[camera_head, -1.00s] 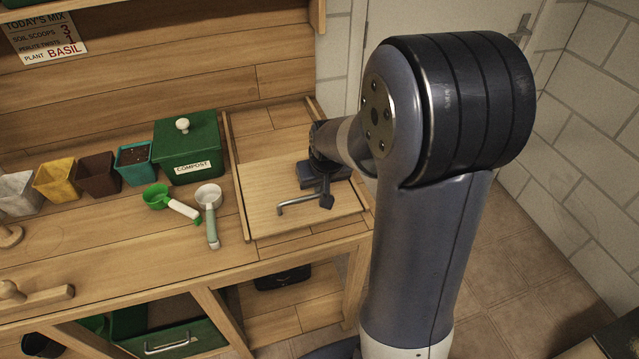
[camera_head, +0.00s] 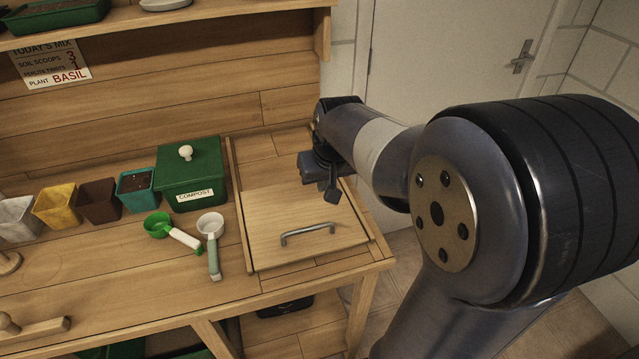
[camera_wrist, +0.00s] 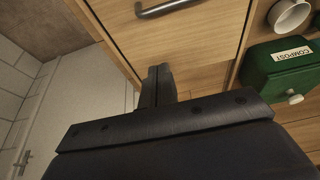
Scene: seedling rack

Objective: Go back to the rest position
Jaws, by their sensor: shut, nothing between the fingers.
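My gripper (camera_head: 332,191) is at the right end of the bench in the head view, above the far part of a light wooden board with a grey metal handle (camera_head: 307,231). The gripper is clear of the handle. In the wrist view my gripper (camera_wrist: 158,72) shows two dark fingers pressed together, with nothing between them. The handle also shows at the top of the wrist view (camera_wrist: 165,7). My arm reaches in from the right of the head view.
The green compost box (camera_head: 190,172) stands left of the board. A green scoop (camera_head: 158,225) and a white scoop (camera_head: 211,228) lie in front of it. Several pots, including a teal one with soil (camera_head: 137,188), stand left. A white door (camera_head: 455,60) is behind my arm.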

